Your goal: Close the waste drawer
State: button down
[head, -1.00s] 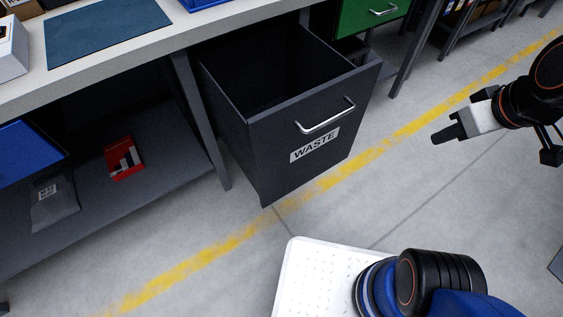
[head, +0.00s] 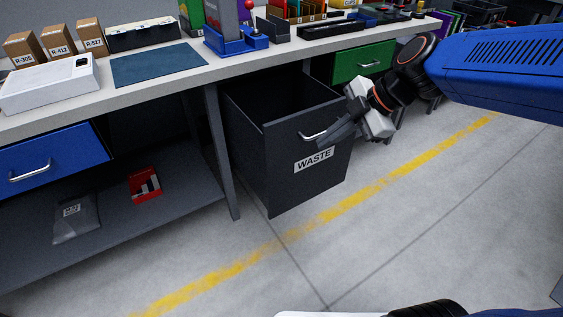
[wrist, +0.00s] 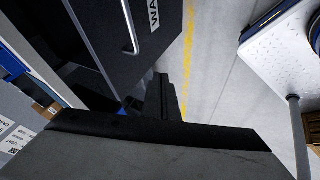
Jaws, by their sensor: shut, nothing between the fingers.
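The dark grey waste drawer (head: 285,180) is pulled out from under the bench, its empty-looking inside open at the top. Its front carries a white WASTE label (head: 314,160) and a silver bar handle (head: 312,136). My gripper (head: 326,140) is shut and empty, in front of the upper right of the drawer front. Its fingertips overlap the right end of the handle in the head view; I cannot tell whether they touch. The wrist view shows the drawer front (wrist: 165,47) and handle (wrist: 130,28) at the upper left, apart from the dark fingers.
The grey bench top (head: 190,80) runs above the drawer, with a bench leg (head: 222,150) to its left. A blue drawer (head: 50,160) at left stands out a little; a green drawer (head: 362,62) is at right. The floor before the waste drawer is clear.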

jog(key=a, duration=0.1)
send_near(279, 159)
notch_tip(279, 159, down, 3)
jog(key=s, duration=0.3)
jog(key=shift+w+a+f, duration=0.1)
jog(key=shift+w+a, duration=0.5)
jog(key=shift+w, duration=0.3)
jog(key=shift+w+a+f, duration=0.1)
jog(key=shift+w+a, duration=0.5)
jog(key=shift+w, duration=0.35)
jog(key=w+a, duration=0.8)
jog(key=w, duration=0.4)
jog(key=w+a, duration=0.8)
jog(key=w, duration=0.4)
jog(key=shift+a+r, duration=0.15)
jog(key=shift+r, duration=0.1)
jog(key=shift+s, duration=0.1)
